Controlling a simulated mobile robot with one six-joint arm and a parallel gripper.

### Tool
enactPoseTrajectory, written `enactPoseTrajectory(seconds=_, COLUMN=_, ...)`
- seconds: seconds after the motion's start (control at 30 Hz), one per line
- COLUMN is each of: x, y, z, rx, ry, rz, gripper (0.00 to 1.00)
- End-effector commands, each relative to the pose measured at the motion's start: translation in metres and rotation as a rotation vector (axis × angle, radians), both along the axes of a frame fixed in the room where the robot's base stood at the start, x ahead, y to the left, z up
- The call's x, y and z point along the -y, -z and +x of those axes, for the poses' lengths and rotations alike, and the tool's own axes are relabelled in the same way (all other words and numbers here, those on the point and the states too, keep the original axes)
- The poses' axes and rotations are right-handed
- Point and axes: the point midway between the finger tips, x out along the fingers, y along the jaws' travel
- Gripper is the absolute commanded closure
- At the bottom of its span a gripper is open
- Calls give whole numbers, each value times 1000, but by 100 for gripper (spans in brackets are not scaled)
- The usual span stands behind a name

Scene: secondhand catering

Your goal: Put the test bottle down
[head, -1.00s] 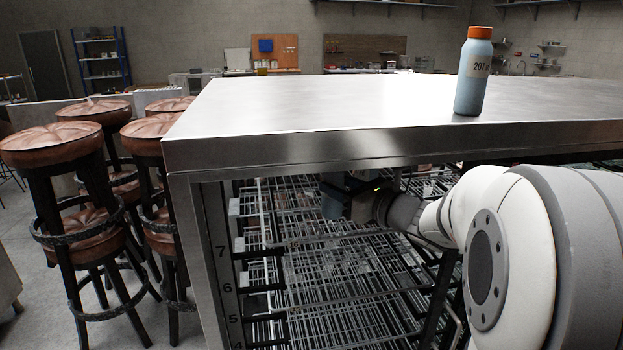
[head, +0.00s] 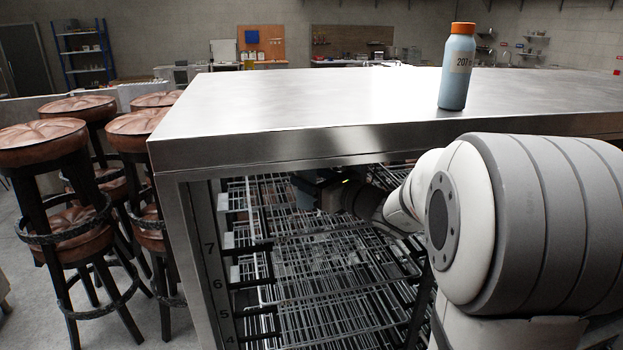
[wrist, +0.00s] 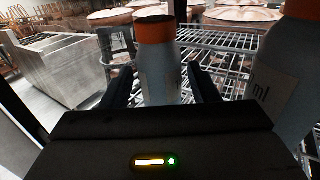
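A light-blue bottle with an orange cap (wrist: 158,72) is upright between the two dark fingers of my gripper (wrist: 160,84) in the wrist view. A narrow gap shows between the bottle and each finger, so my gripper looks open around it. The bottle's base is hidden by the gripper body. A second blue bottle (wrist: 290,95), with a label ending in "ml", is close on the right. In the head view my gripper (head: 305,184) is under the tabletop, partly hidden and dark. A similar bottle (head: 457,70), labelled "207", stands on top.
The steel table (head: 220,110) has a thick front edge above my arm. Wire racks (head: 330,270) with numbered levels fill the space below. Bar stools (head: 45,145) stand to the left. Much of the tabletop is clear.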

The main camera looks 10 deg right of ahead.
Motion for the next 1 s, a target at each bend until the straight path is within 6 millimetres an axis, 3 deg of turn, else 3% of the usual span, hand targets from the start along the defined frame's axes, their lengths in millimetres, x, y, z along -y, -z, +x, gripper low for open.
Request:
enactPoseTrajectory(seconds=0.43, x=0, y=-5, z=-1, rx=0, ry=0, rz=0, gripper=37)
enactPoseTrajectory(seconds=1.0, x=56, y=-2, z=-91, rx=1, ry=2, rz=0, gripper=37)
